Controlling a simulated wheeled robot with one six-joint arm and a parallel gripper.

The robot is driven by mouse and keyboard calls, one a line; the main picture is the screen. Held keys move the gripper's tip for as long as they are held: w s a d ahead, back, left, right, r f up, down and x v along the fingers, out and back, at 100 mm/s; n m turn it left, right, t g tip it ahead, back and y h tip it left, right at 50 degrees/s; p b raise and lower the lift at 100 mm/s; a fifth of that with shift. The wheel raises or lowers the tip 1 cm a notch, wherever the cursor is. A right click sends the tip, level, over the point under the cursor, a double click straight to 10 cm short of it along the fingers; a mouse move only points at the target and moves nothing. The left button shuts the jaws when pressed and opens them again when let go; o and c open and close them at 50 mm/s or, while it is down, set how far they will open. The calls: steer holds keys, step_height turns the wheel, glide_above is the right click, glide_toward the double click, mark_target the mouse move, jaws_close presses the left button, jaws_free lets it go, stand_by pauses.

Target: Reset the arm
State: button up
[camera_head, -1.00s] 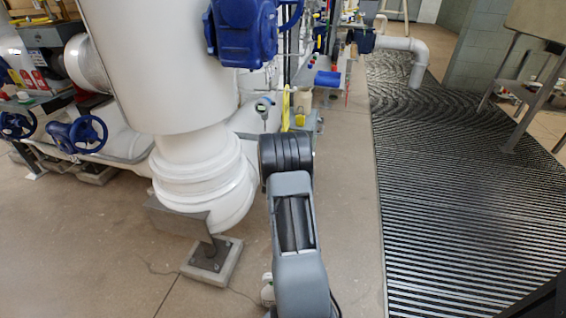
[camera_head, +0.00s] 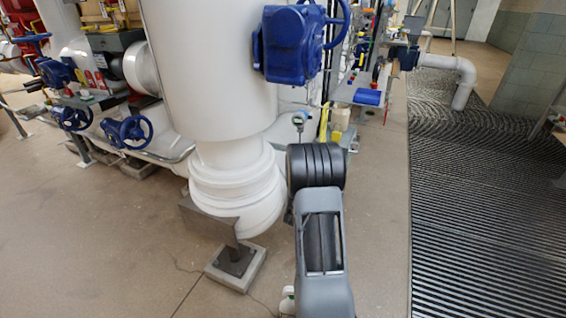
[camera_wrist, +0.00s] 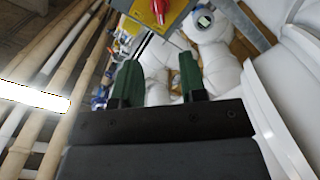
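My arm rises from the bottom of the head view, its grey link and black joint in front of the floor and the white pipe. My gripper is not visible in the head view. In the wrist view my gripper (camera_wrist: 160,84) shows two dark green fingers standing apart with nothing between them. Beyond the fingers are white pipes and a grey box with a red handle on a yellow plate (camera_wrist: 160,10).
A thick white vertical pipe (camera_head: 205,80) with a blue actuator (camera_head: 290,45) stands left of my arm. Blue handwheels (camera_head: 130,131) sit at the left. A ribbed black mat (camera_head: 480,200) lies on the right. Bare floor (camera_head: 100,240) is open at lower left.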

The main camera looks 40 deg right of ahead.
steer(key=w+a+r+n+t+y+p, duration=0.1)
steer(key=w+a+r+n+y+p, duration=0.15)
steer(key=a+r+y+p, duration=1.4)
steer(key=s+a+r+g+p, duration=0.3)
steer(key=s+a+r+p, duration=0.3)
steer(key=s+a+r, duration=0.3)
steer(key=s+a+r+g+h+p, duration=0.1)
steer(key=s+a+r+g+p, duration=0.3)
steer(key=s+a+r+p, duration=0.3)
steer(key=s+a+r, duration=0.1)
steer(key=s+r, duration=0.2)
steer(key=r, duration=0.4)
steer(key=shift+s+a+r, duration=0.25)
steer(key=shift+s+a, duration=0.05)
steer(key=shift+a, duration=0.1)
